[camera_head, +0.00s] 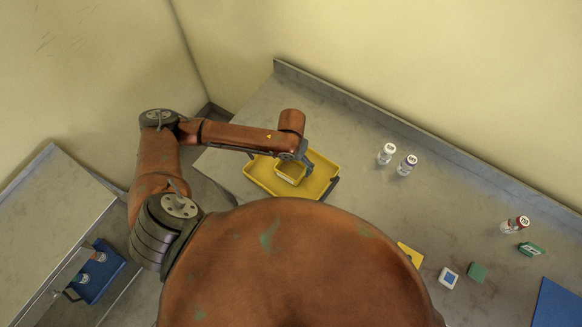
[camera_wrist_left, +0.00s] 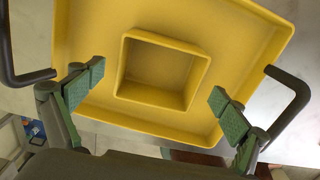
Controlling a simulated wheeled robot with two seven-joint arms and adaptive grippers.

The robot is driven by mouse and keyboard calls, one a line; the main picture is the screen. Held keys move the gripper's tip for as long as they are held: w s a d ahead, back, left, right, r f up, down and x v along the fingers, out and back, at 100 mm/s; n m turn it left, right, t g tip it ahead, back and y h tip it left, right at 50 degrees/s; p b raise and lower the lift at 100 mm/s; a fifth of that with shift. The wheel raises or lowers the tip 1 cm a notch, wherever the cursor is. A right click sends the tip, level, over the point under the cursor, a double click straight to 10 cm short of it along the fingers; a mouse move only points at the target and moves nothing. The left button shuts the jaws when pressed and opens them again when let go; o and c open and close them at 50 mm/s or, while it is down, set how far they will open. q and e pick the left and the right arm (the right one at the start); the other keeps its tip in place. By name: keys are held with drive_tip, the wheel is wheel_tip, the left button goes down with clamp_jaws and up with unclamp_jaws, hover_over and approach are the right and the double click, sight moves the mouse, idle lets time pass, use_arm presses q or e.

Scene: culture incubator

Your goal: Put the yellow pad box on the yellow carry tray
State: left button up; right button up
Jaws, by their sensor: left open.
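The yellow carry tray (camera_head: 258,177) lies on the grey bench in the head view, with a dark handle at its right end. The yellow pad box (camera_head: 291,168), an open square box, sits inside the tray. In the left wrist view the pad box (camera_wrist_left: 160,101) rests within the walls of the tray (camera_wrist_left: 85,35), and its inside looks empty. My left gripper (camera_head: 303,170) is over the tray. In the wrist view its green-padded fingers (camera_wrist_left: 159,95) are wide apart, on either side of the box and not touching it. My right gripper is not in view.
Two white-capped vials (camera_head: 396,159) stand behind the tray to the right. A red-labelled vial (camera_head: 515,225), a green box (camera_head: 531,249), small blocks (camera_head: 477,272), a yellow item (camera_head: 411,254) and a blue mat (camera_head: 558,305) lie further right. A blue rack (camera_head: 99,272) is at lower left.

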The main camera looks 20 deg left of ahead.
sight(291, 172)
use_arm(q)
wheel_tip(291, 172, up, 8)
idle(0.4)
drive_tip(key=shift+s+a+f, duration=0.1)
